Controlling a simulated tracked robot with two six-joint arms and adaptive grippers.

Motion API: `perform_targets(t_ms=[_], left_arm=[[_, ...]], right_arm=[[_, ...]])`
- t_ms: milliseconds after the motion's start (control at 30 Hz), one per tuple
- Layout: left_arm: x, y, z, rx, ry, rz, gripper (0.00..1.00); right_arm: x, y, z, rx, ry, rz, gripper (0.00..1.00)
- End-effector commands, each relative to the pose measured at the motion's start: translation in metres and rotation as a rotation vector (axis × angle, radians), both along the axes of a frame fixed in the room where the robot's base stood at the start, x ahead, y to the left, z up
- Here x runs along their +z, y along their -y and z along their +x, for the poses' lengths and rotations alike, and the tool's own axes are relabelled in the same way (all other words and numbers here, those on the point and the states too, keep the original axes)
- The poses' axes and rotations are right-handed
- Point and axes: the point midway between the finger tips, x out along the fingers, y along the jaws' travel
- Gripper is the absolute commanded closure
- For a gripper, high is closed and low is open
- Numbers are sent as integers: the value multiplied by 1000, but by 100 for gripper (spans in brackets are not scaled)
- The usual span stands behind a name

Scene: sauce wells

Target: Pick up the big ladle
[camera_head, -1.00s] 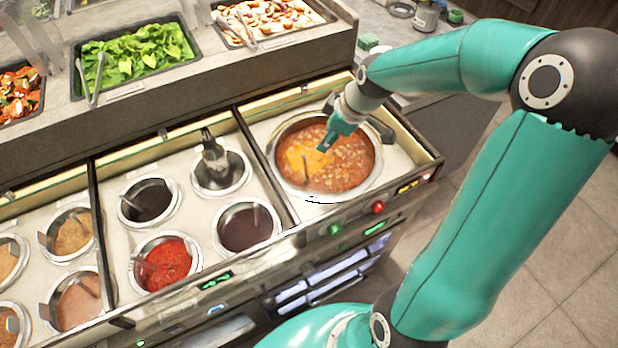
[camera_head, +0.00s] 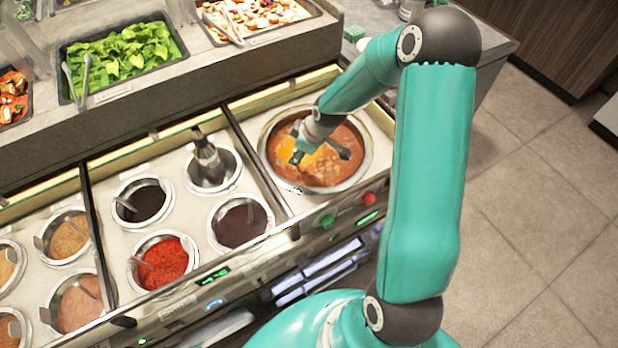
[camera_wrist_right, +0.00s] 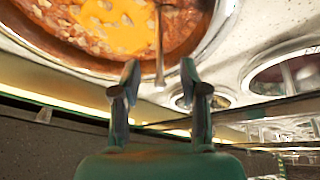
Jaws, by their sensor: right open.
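The big ladle's thin metal handle (camera_wrist_right: 159,45) shows in the right wrist view, standing in the soup pot. Its bowl is hidden in the soup. My right gripper (camera_wrist_right: 160,76) is open, with the handle just ahead of the gap between its fingertips; I cannot tell whether they touch it. In the head view my right gripper (camera_head: 298,157) is over the left part of the round soup pot (camera_head: 368,165), and the handle is hard to make out there. The pot holds orange-brown soup with a yellow patch. My left gripper is not in view.
Smaller wells sit left of the pot, including a red sauce well (camera_head: 163,262), a dark sauce well (camera_head: 240,224) and a metal well with a dark utensil (camera_head: 207,158). A raised shelf with a greens tray (camera_head: 120,55) runs behind. Open floor (camera_head: 540,210) lies right.

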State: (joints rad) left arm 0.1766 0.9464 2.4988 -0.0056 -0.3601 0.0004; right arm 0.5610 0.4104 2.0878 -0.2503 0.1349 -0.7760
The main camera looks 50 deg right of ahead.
Motion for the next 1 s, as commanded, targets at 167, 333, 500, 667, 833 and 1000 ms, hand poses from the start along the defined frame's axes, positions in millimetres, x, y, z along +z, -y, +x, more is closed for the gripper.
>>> perform_targets(t_ms=[167, 333, 500, 667, 833, 1000], left_arm=[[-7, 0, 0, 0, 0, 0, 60], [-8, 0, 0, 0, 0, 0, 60], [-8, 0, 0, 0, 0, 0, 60], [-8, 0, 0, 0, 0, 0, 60], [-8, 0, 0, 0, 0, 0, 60], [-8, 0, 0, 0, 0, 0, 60]], right_arm=[[-25, -2, 12, 1, 0, 0, 56], [-30, -2, 15, 0, 2, 0, 56], [-29, -2, 15, -1, 1, 0, 58], [-29, -1, 14, -1, 1, 0, 84], [-29, -2, 14, -1, 1, 0, 100], [-29, -1, 15, -1, 3, -1, 100]])
